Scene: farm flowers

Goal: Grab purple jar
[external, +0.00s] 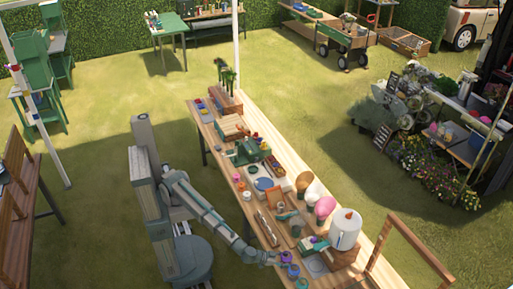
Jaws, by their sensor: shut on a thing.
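A small purple jar (286,256) is at the near left edge of the long wooden table, at the end of my arm. My gripper (279,259) is at the jar and shut on it. The fingers are too small to make out clearly, and I cannot tell whether the jar is lifted or still rests on the table. Close beside it is a blue-purple jar (293,270), with a teal jar (302,283) nearer the bottom edge of the picture.
A white watering can (345,230) stands on a wooden box to the right. A wooden tray (268,228) lies just beyond the gripper. Cones of pink (325,206) and brown paper, a green box (249,152) and pots crowd the table.

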